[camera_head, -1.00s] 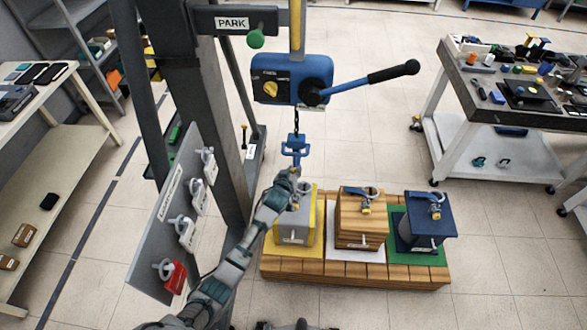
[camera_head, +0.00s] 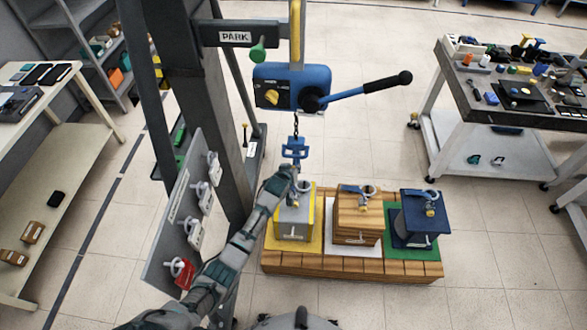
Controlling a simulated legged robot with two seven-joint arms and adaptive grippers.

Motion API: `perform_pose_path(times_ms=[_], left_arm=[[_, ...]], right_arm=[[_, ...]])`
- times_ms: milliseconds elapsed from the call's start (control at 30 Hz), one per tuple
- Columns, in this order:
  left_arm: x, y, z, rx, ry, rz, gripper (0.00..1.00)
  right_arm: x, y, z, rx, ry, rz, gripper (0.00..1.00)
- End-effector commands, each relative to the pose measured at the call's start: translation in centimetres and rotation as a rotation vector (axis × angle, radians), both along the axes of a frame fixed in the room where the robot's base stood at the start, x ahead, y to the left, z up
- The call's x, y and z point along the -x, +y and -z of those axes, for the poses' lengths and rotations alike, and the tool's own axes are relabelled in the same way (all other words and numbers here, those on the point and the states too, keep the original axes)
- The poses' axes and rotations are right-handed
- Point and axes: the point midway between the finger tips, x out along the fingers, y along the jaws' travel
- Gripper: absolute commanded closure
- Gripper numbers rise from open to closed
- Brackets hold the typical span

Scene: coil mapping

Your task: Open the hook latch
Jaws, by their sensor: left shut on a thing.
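A blue hook (camera_head: 295,149) hangs on a short chain below the blue hoist body (camera_head: 292,88). Its lower end and latch are hidden behind my left gripper. My left gripper (camera_head: 290,174) is at the lower part of the hook, just above the grey box (camera_head: 294,222) with yellow edges. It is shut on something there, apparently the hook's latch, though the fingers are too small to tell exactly. My right gripper is not in view.
A wooden box (camera_head: 357,220) and a blue box (camera_head: 420,222), each with a shackle on top, stand on the plank pallet (camera_head: 350,265). A hook board (camera_head: 165,240) stands left of my arm. A lever (camera_head: 370,88) sticks out right from the hoist.

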Motion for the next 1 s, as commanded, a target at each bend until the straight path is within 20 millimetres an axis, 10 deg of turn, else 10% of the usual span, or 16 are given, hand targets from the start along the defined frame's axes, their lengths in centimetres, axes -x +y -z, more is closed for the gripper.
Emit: perform_pose_path(times_ms=[167, 200, 300, 1000], left_arm=[[-0.2, -0.1, -0.4, 0.004, -0.010, -0.001, 1.00], [-0.2, 0.0, -0.4, 0.004, -0.010, -0.001, 0.73], [-0.2, 0.0, -0.4, 0.004, -0.008, 0.000, 0.49], [4.3, 1.0, -3.2, 0.003, -0.006, 0.000, 0.49]], right_arm=[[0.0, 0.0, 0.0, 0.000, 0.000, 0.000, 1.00], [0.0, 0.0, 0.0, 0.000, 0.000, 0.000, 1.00], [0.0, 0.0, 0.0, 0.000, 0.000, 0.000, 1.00], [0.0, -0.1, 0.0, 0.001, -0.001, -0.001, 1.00]])
